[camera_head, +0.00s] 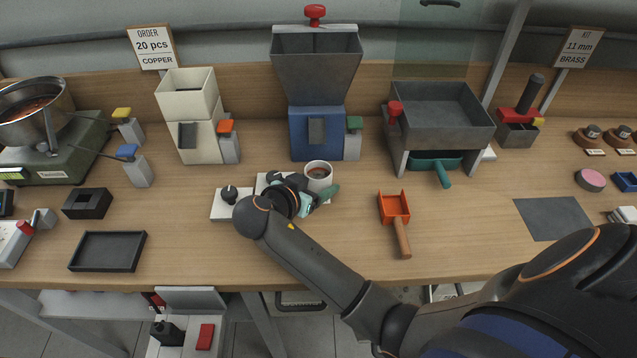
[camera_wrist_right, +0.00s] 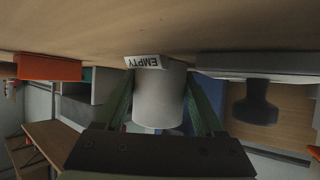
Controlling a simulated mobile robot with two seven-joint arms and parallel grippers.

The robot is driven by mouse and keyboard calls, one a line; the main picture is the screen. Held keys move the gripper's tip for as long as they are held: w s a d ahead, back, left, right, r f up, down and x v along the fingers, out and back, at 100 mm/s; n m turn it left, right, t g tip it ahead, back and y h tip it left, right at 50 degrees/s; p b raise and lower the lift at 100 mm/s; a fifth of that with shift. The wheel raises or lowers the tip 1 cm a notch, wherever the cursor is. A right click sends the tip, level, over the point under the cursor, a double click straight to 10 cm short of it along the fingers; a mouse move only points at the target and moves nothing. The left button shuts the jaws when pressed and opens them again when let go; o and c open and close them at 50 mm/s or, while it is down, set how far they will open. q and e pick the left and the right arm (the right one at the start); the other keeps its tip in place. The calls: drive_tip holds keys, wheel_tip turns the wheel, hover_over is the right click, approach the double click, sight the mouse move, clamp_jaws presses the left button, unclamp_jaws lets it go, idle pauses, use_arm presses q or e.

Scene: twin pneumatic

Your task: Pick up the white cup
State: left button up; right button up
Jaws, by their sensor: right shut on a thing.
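The white cup (camera_head: 319,174) is near the middle of the table, in front of the blue hopper machine, and its open top shows brown contents. In the wrist view the cup (camera_wrist_right: 158,98) sits between the two green fingers, which press on its sides. My right gripper (camera_head: 320,190) is shut on the cup, reaching it from the front. A small label reading "EMPTY" (camera_wrist_right: 147,62) shows by the cup's base in the wrist view. Whether the base touches the surface below is hidden. My left gripper is not in view.
A white plate with a dark knob (camera_head: 229,196) lies just left of my right gripper. The blue hopper machine (camera_head: 316,130) stands close behind the cup. An orange scoop (camera_head: 395,208) lies to the right. A black tray (camera_head: 107,251) is at the front left. Bare table lies around the scoop.

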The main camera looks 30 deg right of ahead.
drive_tip(key=c, duration=0.8)
drive_tip(key=shift+r, duration=0.1)
